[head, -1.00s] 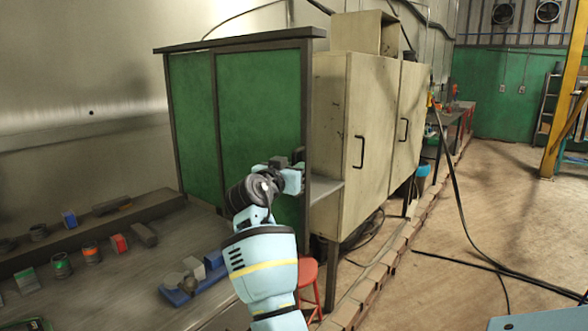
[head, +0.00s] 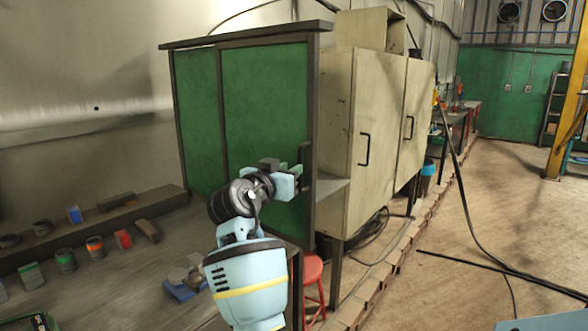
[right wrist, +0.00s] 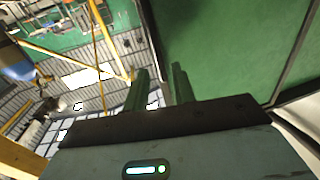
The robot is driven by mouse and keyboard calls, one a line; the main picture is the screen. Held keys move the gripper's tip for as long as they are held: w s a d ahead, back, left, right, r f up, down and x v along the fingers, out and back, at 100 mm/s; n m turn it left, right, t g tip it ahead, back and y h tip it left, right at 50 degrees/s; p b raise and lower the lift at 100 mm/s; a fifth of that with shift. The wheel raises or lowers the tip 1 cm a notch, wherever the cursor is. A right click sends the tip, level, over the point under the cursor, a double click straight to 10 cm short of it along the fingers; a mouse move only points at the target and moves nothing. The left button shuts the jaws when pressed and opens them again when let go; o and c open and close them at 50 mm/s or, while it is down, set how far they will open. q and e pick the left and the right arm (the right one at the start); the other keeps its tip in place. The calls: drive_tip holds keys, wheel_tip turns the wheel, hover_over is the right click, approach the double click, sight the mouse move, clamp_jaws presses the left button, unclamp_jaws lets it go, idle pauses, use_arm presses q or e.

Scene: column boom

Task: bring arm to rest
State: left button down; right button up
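My right gripper (head: 303,168) is at the end of my light-blue raised arm, in the middle of the head view. It is in front of the green panels of a dark-framed booth (head: 263,105). In the right wrist view its two dark fingers (right wrist: 160,88) stand apart with a narrow gap and nothing between them. I cannot tell how far the fingers are from the green panel. My left gripper is in neither view.
A workbench (head: 110,262) at left bears several small cans and blocks, with a blue holder (head: 180,292) near my arm. A beige cabinet (head: 375,130) stands right of the booth. A red stool (head: 312,275) is below. Cables cross the open floor (head: 500,215) at right.

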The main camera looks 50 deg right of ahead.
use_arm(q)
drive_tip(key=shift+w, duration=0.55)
use_arm(e)
drive_tip(key=shift+v, duration=0.8)
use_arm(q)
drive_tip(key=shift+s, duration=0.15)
